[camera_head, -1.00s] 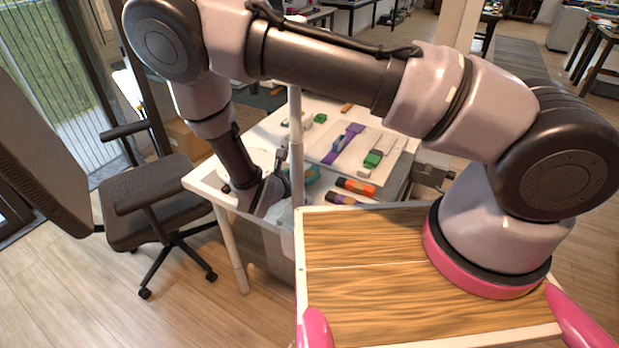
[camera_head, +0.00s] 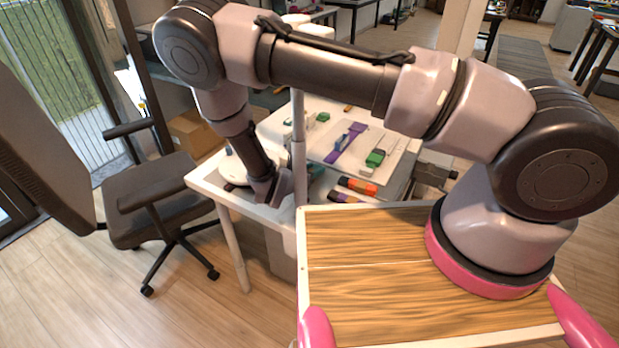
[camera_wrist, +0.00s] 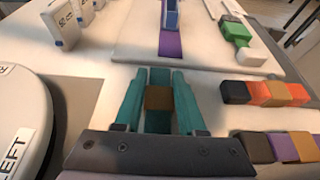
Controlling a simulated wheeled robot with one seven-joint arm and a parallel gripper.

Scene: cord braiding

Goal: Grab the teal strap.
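In the wrist view, the teal strap (camera_wrist: 158,122) shows as a narrow block with a brown band (camera_wrist: 158,97), standing between the two teal fingers of my gripper (camera_wrist: 159,76). The fingers lie along its left and right sides with hardly any gap visible. I cannot tell whether they press on it or are only around it. In the head view, my forearm and wrist hide most of the gripper; a bit of teal (camera_head: 317,172) shows beside the white post, at the near side of the white table (camera_head: 210,178).
An orange-and-black strap (camera_wrist: 265,93) and a brown-and-purple strap (camera_wrist: 290,146) lie right of my gripper. A pale board (camera_wrist: 135,45) with purple and green pieces lies beyond. A round white device (camera_wrist: 25,115) is at left. A white post (camera_head: 298,130) stands close to my wrist.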

